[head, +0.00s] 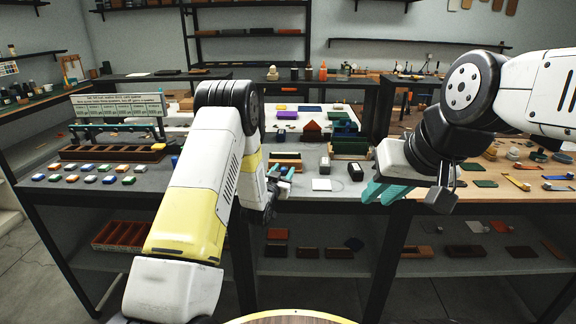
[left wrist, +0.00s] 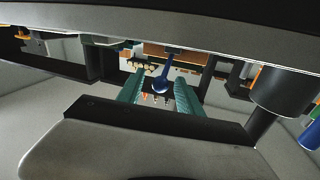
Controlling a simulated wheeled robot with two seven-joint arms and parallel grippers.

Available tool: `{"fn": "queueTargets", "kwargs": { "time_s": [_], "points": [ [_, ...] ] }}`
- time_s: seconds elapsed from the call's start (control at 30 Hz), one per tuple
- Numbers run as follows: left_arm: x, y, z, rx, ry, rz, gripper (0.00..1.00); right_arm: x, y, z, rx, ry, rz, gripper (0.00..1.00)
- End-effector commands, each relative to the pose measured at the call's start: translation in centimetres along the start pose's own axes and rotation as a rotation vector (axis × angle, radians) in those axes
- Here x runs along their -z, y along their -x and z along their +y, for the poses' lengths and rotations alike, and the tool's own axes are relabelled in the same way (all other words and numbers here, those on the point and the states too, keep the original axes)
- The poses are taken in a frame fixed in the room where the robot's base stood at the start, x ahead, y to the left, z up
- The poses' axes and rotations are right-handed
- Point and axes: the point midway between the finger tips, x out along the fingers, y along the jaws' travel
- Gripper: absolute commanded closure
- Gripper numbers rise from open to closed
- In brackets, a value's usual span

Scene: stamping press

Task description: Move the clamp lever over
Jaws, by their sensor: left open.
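My left gripper (head: 281,174) is open, low over the front of the grey table in the head view. In the left wrist view its two teal fingers stand apart, and a dark blue rounded lever-like part (left wrist: 162,84) shows between them in the picture. I cannot tell whether it lies between the fingers or beyond them. It looks like the clamp lever, but no lever can be made out for certain in the head view, where my left arm hides part of the table. My right gripper (head: 386,193) hangs near the table's front edge, holding nothing visible; its finger gap is unclear.
A compartment tray (head: 110,154) and several coloured blocks are at left. A wooden table (head: 500,205) adjoins at right.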

Motion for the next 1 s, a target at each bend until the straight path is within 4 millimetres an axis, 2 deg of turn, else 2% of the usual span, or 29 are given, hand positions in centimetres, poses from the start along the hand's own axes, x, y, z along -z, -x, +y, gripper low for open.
{"fn": "queueTargets", "kwargs": {
  "time_s": [0.1, 0.23, 0.57, 0.7, 0.8, 1.0],
  "points": [
    [0.0, -1.8, 0.0, 0.0, 0.0, 0.0, 0.57, 0.0, 0.0, 0.0, 0.0, 0.0, 0.0, 0.76],
    [0.0, -3.0, 0.0, 0.0, 0.0, -0.001, 0.57, 0.0, 0.0, 0.0, 0.0, 0.0, 0.0, 0.76],
    [0.0, -3.4, 0.0, 0.0, 0.0, -0.002, 0.57, 0.0, 0.0, 0.0, 0.0, 0.0, 0.0, 0.76],
    [0.0, -3.4, 0.0, 0.0, 0.0, -0.002, 0.85, 0.0, 0.0, 0.0, 0.0, 0.0, 0.0, 0.76],
    [0.0, -3.4, 0.0, 0.0, 0.0, -0.002, 1.0, 0.0, 0.0, 0.0, 0.0, 0.0, 0.0, 0.76],
    [0.0, -3.4, 0.0, 0.0, 0.0, -0.002, 1.0, 0.0, 0.0, 0.0, 0.0, 0.0, 0.0, 0.76]
  ]
}}
